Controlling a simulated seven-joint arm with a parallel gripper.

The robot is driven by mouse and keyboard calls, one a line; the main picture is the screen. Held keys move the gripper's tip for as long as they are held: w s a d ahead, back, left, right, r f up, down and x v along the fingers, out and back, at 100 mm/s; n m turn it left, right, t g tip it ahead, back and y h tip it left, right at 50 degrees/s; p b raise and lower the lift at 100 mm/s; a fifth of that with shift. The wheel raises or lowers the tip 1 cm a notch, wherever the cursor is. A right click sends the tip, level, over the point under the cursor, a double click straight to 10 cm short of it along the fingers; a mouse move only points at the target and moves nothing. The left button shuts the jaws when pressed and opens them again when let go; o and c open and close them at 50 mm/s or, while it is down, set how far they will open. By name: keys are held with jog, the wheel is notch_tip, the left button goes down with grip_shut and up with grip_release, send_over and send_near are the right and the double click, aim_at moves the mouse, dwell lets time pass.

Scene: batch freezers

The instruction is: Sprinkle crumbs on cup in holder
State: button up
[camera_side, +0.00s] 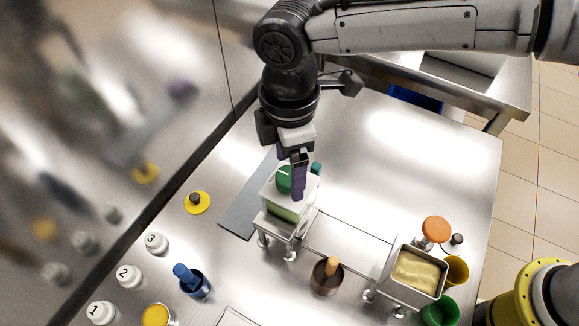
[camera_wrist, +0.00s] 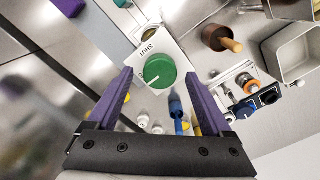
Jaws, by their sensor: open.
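A white box with a green round knob (camera_side: 284,180) stands on a metal stand (camera_side: 285,232) near the middle of the table. In the wrist view the green knob (camera_wrist: 160,71) has a white line, and the white plate (camera_wrist: 152,40) beside it reads "SHUT". My gripper (camera_side: 299,192) is right at the knob, its purple fingers pointing down. In the wrist view my gripper (camera_wrist: 158,74) is open, with the knob between and just beyond the fingertips. I cannot tell whether they touch it. No cup in a holder is clearly identifiable.
A brown cup (camera_side: 327,281) and a blue cup (camera_side: 200,287) hold handled tools. Yellow (camera_side: 457,271) and green (camera_side: 440,313) cups stand by the bin, near an orange knob (camera_side: 436,228). The table's upper right is clear.

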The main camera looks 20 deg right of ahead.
jog(key=shift+f, duration=0.75)
grip_shut()
